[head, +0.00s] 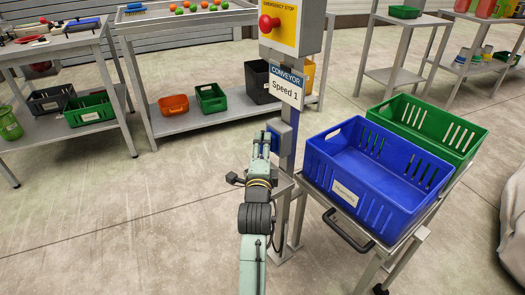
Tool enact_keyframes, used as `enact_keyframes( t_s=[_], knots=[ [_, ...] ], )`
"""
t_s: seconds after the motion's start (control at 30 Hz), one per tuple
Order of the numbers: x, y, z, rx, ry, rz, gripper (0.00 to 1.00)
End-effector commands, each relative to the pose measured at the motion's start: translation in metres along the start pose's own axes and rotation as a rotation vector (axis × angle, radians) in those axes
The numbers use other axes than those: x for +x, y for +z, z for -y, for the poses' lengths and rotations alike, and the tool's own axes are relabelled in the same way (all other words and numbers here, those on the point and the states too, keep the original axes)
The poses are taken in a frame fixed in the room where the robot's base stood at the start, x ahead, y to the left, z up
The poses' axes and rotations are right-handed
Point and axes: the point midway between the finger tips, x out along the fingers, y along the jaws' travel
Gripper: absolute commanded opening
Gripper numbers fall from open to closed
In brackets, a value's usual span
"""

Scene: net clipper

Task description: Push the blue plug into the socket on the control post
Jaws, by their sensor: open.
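The control post (292,150) stands right of centre, with a red emergency-stop button on a yellow box at its top and a "CONVEYOR Speed 1" sign below. A blue fitting (281,134) sits on the post below the sign, at the height of my gripper. I cannot tell which part of it is the socket and which the plug. My gripper (262,141) is open, its fingers pointing away toward the post, just left of the blue fitting and partly overlapping it. Whether the fingers touch it or have the plug between them cannot be told.
A blue crate (398,203) and a green crate (465,139) stand on a cart close to the right of the post. Benches with bins and balls (190,127) stand behind. A table with tools is at the far left. The floor left of my arm is clear.

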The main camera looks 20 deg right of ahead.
Motion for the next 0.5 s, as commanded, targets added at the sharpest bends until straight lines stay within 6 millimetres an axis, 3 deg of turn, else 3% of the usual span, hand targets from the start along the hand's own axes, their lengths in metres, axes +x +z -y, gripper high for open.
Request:
enact_keyframes(
  t_s=[0.27,0.5],
  knots=[
    [-0.007,0.0,-0.001,0.0,0.001,0.0,0.61],
    [-0.052,0.001,-0.002,-0.002,0.003,0.001,0.61]
  ],
)
